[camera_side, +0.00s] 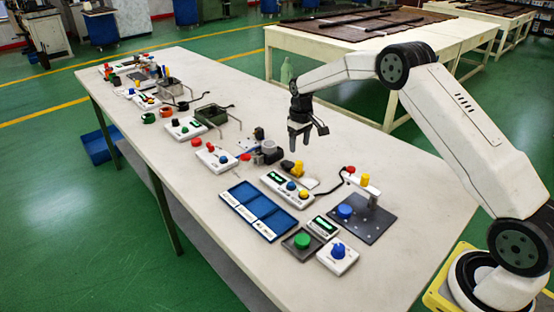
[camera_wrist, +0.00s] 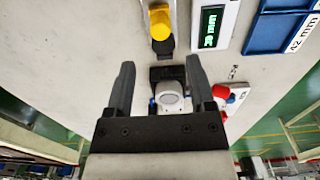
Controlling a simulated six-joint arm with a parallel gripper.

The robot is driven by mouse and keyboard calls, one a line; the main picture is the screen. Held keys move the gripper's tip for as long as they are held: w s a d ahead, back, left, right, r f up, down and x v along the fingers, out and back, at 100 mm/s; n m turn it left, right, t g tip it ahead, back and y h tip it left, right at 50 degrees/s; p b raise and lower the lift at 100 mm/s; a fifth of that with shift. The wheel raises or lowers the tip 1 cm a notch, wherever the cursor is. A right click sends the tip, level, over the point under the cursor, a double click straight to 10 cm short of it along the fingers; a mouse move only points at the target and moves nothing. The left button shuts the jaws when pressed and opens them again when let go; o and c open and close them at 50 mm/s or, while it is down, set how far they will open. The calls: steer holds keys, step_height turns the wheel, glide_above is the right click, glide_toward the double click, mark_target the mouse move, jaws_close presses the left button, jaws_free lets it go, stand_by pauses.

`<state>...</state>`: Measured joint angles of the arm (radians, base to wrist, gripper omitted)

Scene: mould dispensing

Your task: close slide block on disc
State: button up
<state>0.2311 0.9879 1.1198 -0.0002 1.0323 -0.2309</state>
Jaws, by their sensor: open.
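My gripper (camera_side: 299,138) is open and points down above the table in the side view. Its two dark fingers (camera_wrist: 161,64) stand apart in the wrist view with nothing clamped between them. A grey-white round disc-like part (camera_side: 268,147) sits on a small fixture to the left of and below the gripper in the side view. It also shows between the fingers in the wrist view (camera_wrist: 172,98). A dark block (camera_wrist: 168,74) lies against it there and I take it for the slide block. Whether the block touches the disc is too small to tell.
A yellow-knobbed part (camera_side: 293,168) and a long panel with a green display (camera_side: 286,186) stand near the fixture. A red button (camera_wrist: 221,91) is beside it. Blue trays (camera_side: 243,196) and a post with a yellow top (camera_side: 364,181) are nearer.

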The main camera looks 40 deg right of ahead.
steer(key=c, duration=0.9)
steer(key=shift+s+m, duration=0.1)
steer(key=shift+m, duration=0.4)
jaws_close()
steer(key=s+d+m+t, duration=0.1)
steer(key=s+m, duration=0.2)
steer(key=m, duration=0.7)
steer(key=s+r+m+t, duration=0.1)
steer(key=s+m, duration=0.3)
steer(key=m, duration=0.7)
steer(key=s+d+r+m+t+y, duration=0.1)
steer(key=s+m+t, duration=0.1)
steer(key=m, duration=0.9)
steer(key=shift+s+d+r, duration=0.25)
steer(key=shift+s+d, duration=0.05)
steer(key=shift+s, duration=0.55)
